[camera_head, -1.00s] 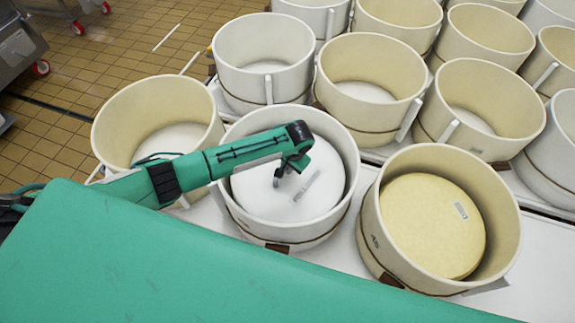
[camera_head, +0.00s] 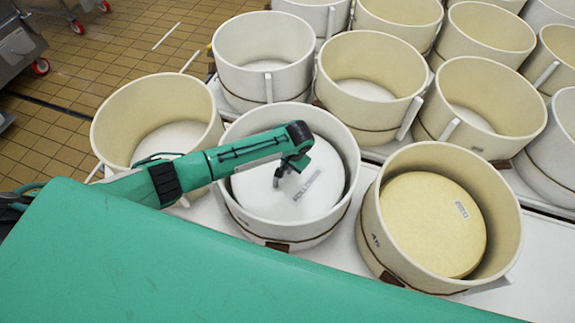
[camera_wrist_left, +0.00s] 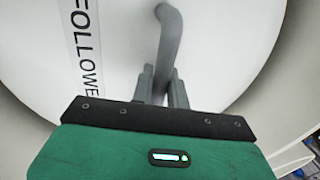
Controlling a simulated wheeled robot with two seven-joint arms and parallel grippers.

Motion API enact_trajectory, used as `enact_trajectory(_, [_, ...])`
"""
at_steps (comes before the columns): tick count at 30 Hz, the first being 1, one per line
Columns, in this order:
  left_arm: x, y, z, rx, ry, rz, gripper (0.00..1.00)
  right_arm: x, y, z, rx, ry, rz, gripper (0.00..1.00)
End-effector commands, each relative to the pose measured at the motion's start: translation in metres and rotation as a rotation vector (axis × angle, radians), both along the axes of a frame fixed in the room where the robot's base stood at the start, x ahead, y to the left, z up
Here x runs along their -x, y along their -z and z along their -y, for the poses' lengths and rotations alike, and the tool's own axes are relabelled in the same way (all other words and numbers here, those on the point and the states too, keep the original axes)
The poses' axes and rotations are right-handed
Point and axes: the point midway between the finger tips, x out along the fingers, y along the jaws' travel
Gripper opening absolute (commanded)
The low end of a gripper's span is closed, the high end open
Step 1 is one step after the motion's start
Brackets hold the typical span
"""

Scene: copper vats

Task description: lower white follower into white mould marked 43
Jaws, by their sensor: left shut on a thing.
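The white follower (camera_head: 312,192) is a round disc with a label, inside the white mould (camera_head: 259,209) in the middle of the head view. It sits below the rim, with the mould wall around it. My left gripper (camera_head: 281,178) is over the disc and shut on its grey handle. In the left wrist view the gripper fingers (camera_wrist_left: 163,88) close on the curved grey handle (camera_wrist_left: 168,40), beside the printed word on the follower. I cannot read the mould's number. Whether the disc touches the mould bottom is hidden. My right gripper is not in view.
A cream mould (camera_head: 377,235) with a yellow disc (camera_head: 432,224) stands to the right. An empty cream mould (camera_head: 112,127) stands at the left. Several more white and cream moulds stand behind on the white table (camera_head: 540,265). Tiled floor lies at the upper left.

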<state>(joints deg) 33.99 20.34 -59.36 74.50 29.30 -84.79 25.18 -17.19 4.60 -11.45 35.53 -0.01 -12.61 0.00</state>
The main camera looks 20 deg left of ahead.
Motion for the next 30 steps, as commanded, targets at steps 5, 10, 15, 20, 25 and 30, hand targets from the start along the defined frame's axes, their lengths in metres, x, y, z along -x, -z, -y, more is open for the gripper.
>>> enact_trajectory(5, [-0.001,-0.002,0.001,0.001,0.001,0.003,0.41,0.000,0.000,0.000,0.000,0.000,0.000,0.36])
enact_trajectory(10, [-0.001,-0.001,0.000,0.001,0.000,0.002,0.41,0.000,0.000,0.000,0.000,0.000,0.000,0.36])
enact_trajectory(15, [0.001,-0.002,0.001,0.001,0.000,0.000,0.41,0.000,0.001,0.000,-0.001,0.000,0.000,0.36])
enact_trajectory(20, [0.001,-0.022,0.005,0.003,0.002,0.002,0.41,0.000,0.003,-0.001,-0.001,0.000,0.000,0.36])
enact_trajectory(25, [0.003,-0.059,0.012,0.003,0.002,0.004,0.41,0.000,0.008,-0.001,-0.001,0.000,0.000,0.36])
enact_trajectory(30, [0.005,-0.097,0.019,0.003,0.001,0.005,0.41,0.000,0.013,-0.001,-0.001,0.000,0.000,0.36])
